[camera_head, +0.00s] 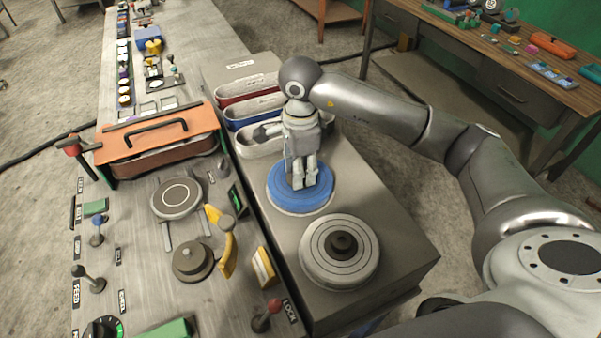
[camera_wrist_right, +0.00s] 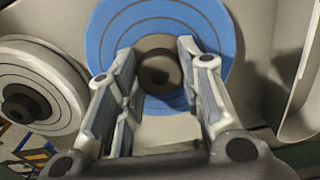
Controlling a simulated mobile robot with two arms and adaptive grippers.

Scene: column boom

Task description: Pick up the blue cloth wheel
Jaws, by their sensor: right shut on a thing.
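The blue cloth wheel (camera_head: 297,203) is a flat blue disc with darker rings. It lies on the metal cabinet top, behind a grey-white wheel. My right gripper (camera_head: 305,181) points down over its middle. In the right wrist view the blue wheel (camera_wrist_right: 206,28) fills the top centre, and the fingers (camera_wrist_right: 158,62) stand either side of its dark central hub (camera_wrist_right: 159,72). The right gripper is shut on the wheel at this hub; the exact finger contact is partly hidden. The wheel looks flat, with no clear gap beneath it. My left gripper is out of view.
The grey-white wheel (camera_head: 339,252) with a dark knob lies close in front. White, blue and red-lined bins (camera_head: 262,142) stand just behind. The control bench (camera_head: 140,262) with levers, a yellow handle (camera_head: 227,255) and an orange-lidded box (camera_head: 157,131) is on the left.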

